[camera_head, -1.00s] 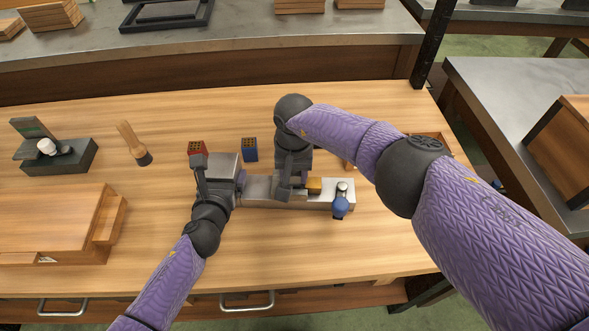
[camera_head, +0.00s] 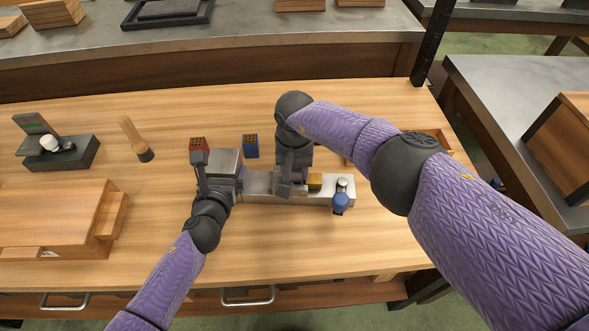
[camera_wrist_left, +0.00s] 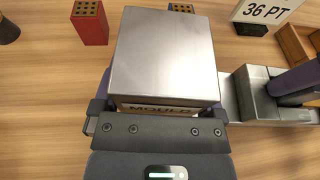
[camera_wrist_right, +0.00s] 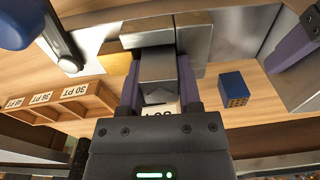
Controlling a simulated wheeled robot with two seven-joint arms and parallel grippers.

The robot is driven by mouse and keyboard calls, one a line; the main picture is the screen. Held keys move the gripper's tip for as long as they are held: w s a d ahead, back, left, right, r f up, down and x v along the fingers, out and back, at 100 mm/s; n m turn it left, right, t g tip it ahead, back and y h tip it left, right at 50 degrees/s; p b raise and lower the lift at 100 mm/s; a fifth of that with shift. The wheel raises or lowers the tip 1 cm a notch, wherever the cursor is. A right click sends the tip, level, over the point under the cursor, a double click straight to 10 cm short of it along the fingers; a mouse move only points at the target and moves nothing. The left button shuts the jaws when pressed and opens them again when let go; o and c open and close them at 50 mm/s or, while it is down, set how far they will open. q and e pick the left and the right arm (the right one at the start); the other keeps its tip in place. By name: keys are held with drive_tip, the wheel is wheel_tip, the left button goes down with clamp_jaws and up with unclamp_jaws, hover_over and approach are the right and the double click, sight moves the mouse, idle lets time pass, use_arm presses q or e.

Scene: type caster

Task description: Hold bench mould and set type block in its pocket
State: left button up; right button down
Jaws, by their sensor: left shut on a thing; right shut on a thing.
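The bench mould is a long grey metal bar (camera_head: 258,187) with a large steel block (camera_wrist_left: 165,55) at its left end, labelled "MOULD" on its side in the left wrist view. My left gripper (camera_head: 222,180) is shut around this block. The bar's right end carries a brass block (camera_head: 315,181) and a blue-knobbed lever (camera_head: 340,202). My right gripper (camera_wrist_right: 158,85) is shut on a small grey type block (camera_wrist_right: 157,70), at the mould's middle beside steel pieces (camera_wrist_right: 195,38). I cannot tell how deep the block sits in the pocket.
A red block (camera_head: 199,146) and a blue block (camera_head: 250,146) with dotted tops stand behind the mould. A brush (camera_head: 136,140), a dark device (camera_head: 60,150) and a wooden case (camera_head: 55,215) are to the left. The bench front is clear.

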drive_tip(key=shift+s+d+f, duration=0.2)
drive_tip(key=shift+s+f, duration=0.15)
drive_tip(key=shift+f, duration=0.4)
drive_tip(key=shift+c, duration=1)
unclamp_jaws()
drive_tip(key=shift+a+r, duration=0.1)
drive_tip(key=shift+r, duration=0.3)
wheel_tip(320, 180, up, 13)
drive_tip(key=shift+w+f, duration=0.15)
drive_tip(key=shift+w, duration=0.05)
